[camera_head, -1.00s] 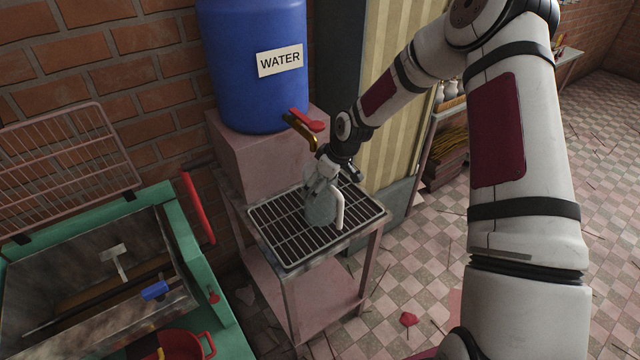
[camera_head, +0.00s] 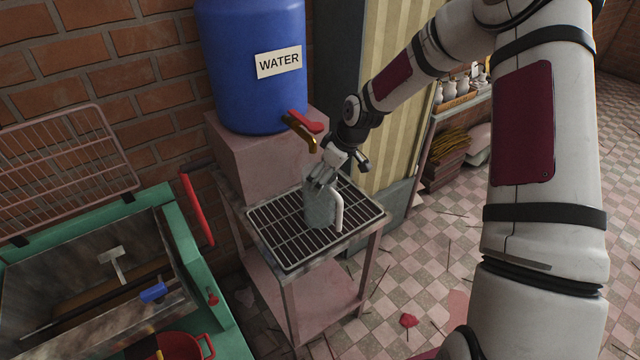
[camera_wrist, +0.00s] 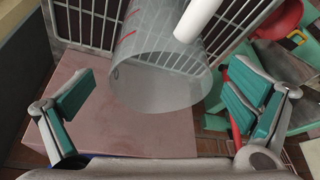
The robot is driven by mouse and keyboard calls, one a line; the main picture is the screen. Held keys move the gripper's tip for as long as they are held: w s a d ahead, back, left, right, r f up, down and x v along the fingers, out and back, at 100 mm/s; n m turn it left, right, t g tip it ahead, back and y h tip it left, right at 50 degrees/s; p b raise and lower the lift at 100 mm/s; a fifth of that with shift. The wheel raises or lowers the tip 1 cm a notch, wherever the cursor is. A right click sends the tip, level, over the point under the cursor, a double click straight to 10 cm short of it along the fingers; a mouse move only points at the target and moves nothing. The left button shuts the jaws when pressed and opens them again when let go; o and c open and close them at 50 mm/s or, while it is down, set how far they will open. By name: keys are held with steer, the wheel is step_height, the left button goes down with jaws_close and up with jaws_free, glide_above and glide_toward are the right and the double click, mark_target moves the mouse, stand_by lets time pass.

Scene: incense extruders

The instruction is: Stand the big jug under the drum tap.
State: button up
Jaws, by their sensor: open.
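The big jug (camera_head: 320,208), clear with a white handle (camera_head: 338,208), stands upright on the drip grate (camera_head: 273,232) below and in front of the brass drum tap (camera_head: 299,132) with its red lever. Whether its mouth is exactly under the spout cannot be told. My gripper (camera_head: 321,178) is at the jug's upper part and hides some of its rim. In the wrist view the jug (camera_wrist: 158,72) lies between my open fingers (camera_wrist: 160,98), with gaps on both sides. Red marks show on its wall.
The blue water drum (camera_head: 250,75) sits on a pink block (camera_head: 255,160) behind the grate. A green-framed basin (camera_head: 185,235) with tools and a red rail (camera_head: 198,208) stands at left. A shelf with small jugs (camera_head: 455,92) is at right.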

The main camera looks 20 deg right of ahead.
steer(key=v, duration=0.7)
steer(key=shift+s+a+r, duration=0.1)
steer(key=shift+r, duration=0.05)
steer(key=s+a+r+m+h, duration=0.1)
steer(key=s+r+m, duration=0.1)
steer(key=s+r, duration=0.5)
steer(key=s+a+r+m+t+h, duration=0.1)
steer(key=s+r+m, duration=0.2)
steer(key=s+r, duration=0.5)
steer(key=s+a+r+m+t+h, duration=0.1)
steer(key=s+r+m, duration=0.2)
steer(key=s+r, duration=0.5)
steer(key=s, duration=0.9)
steer(key=shift+s+a, duration=0.2)
steer(key=shift+s, duration=0.1)
